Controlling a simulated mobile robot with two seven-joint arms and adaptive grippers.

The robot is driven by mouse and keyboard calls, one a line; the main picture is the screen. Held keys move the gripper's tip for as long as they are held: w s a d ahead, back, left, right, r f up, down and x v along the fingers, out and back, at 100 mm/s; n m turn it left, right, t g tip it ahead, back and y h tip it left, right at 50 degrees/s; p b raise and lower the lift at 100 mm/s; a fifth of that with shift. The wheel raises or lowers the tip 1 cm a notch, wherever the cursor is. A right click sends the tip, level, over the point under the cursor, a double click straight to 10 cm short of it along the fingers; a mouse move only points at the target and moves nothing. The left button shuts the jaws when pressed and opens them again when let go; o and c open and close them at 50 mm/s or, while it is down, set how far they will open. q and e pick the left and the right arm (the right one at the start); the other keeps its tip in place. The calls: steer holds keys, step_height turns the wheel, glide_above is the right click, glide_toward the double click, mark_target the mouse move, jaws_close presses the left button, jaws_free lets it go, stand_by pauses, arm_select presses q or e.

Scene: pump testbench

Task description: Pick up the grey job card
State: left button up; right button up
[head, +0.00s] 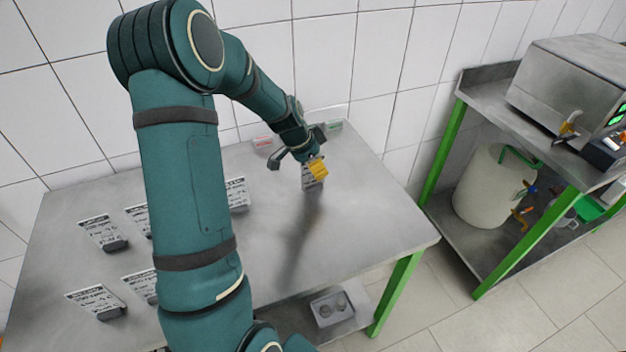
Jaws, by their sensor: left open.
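My left gripper (298,152) is open over the back right part of the steel table (370,220), with its dark fingers spread. A card (310,183) stands in a small holder just below and in front of it, partly covered by a yellow piece at the gripper. I cannot tell whether this yellow piece is part of the gripper. Several pale cards with dark print stand in dark holders at the left, such as one at the far left (98,230). I cannot tell which card is the grey one. My right gripper is out of view.
Cards with red (262,142) and green (334,126) marks stand by the tiled wall. My left arm hides part of the table. A grey bin (332,309) sits on the lower shelf. At right, a green-legged bench holds a metal machine (572,85) above a white drum (487,187).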

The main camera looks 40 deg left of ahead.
arm_select(q)
steer(key=shift+o, duration=0.3)
jaws_close()
